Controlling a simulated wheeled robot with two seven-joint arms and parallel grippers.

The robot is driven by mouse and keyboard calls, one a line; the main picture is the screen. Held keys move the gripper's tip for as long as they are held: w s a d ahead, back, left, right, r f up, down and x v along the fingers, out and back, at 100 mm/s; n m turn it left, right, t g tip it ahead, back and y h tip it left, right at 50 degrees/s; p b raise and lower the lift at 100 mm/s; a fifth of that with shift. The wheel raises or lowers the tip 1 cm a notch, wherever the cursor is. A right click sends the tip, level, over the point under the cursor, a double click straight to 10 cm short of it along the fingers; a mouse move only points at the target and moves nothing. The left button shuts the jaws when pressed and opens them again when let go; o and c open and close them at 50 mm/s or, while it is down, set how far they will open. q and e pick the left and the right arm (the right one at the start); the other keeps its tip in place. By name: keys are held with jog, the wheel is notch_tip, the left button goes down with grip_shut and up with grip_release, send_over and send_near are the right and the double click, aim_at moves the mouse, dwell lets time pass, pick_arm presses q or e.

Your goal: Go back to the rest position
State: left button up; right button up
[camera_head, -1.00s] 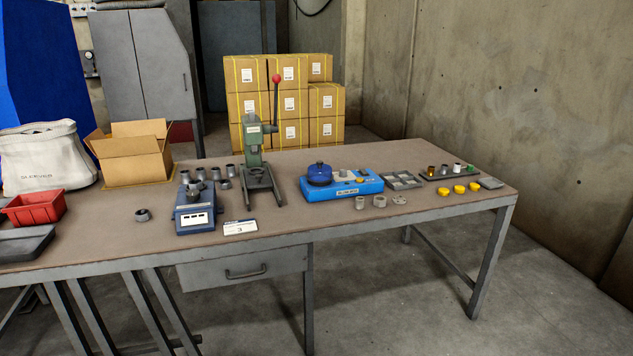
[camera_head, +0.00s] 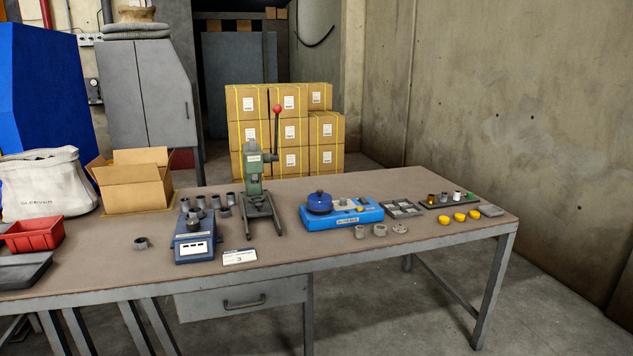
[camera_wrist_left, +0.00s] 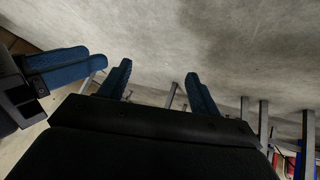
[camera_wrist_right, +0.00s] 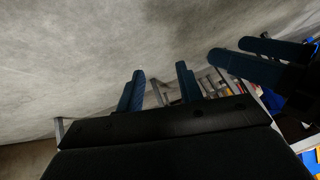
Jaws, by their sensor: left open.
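Neither gripper shows in the head view. My left gripper (camera_wrist_left: 158,84) shows in the left wrist view with its two blue fingers apart and nothing between them. My right gripper (camera_wrist_right: 160,86) shows in the right wrist view, its blue fingers also apart and empty. Each wrist view also shows the other gripper's blue fingers at the side, so the grippers are close to each other. Behind the fingers are grey floor and metal legs, no held part.
The workbench (camera_head: 420,180) stands ahead, carrying a green lever press (camera_head: 254,180), blue scale-like device (camera_head: 194,243), blue fixture (camera_head: 345,215), red bin (camera_head: 34,235), open carton (camera_head: 135,183) and white bag (camera_head: 45,185). Stacked boxes (camera_head: 290,130) stand behind. A concrete wall (camera_head: 520,100) is at right.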

pick_arm(q)
jog(key=a+r+g+p, duration=0.1)
jog(key=r+p, duration=0.3)
jog(key=r, duration=0.8)
jog(key=s+a+r+g+y+p, duration=0.1)
jog(key=a+r+p, duration=0.3)
jog(key=r, duration=0.9)
jog(key=s+a+r+g+y+p, duration=0.1)
jog(key=r+p, duration=0.4)
jog(key=r, duration=0.8)
jog(key=shift+a+r+g, duration=0.15)
jog(key=shift+a+g, duration=0.65)
jog(key=shift+a, duration=0.25)
pick_arm(e)
jog(key=s+d+r+g+h, duration=0.1)
jog(key=d+r, duration=0.3)
jog(key=r, duration=1.5)
jog(key=s+d+r+g+h, duration=0.1)
jog(key=d+r+g, duration=0.2)
jog(key=r, duration=1.6)
jog(key=shift+s+d+g, duration=0.3)
jog(key=shift+d+g, duration=0.1)
jog(key=shift+d, duration=0.1)
pick_arm(q)
jog(key=shift+s, duration=0.1)
